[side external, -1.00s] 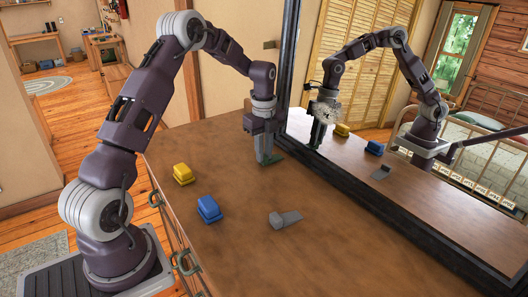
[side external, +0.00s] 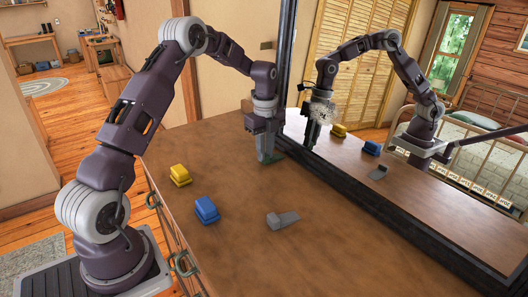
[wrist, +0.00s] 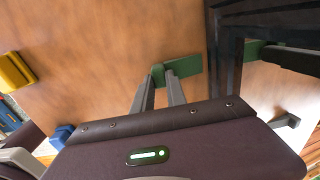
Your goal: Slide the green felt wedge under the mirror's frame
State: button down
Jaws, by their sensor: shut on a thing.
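The green felt wedge (wrist: 183,67) lies low at the tabletop, its free end pointing at the mirror's dark frame (wrist: 224,62). In the wrist view that end is at or very near the frame's lower edge; I cannot tell whether they touch. My gripper (wrist: 160,86) is shut on the wedge's near end. In the side view my gripper (side external: 267,156) points down at the table beside the mirror, and the wedge (side external: 277,156) shows as a small green strip by the fingertips, partly hidden by them. The frame (side external: 345,185) runs along the table's right side.
A yellow block (side external: 180,175) and a blue block (side external: 207,209) stand on the wooden tabletop (side external: 225,260) left of my gripper. A grey wedge-like piece (side external: 283,220) lies nearer the camera. The mirror glass (side external: 420,195) reflects the arm and blocks. The table's front middle is clear.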

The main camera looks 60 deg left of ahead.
jog(key=shift+w, duration=1.05)
dwell(0.4)
jog(key=c, duration=1.3)
grip_release()
jog(key=shift+o, duration=0.2)
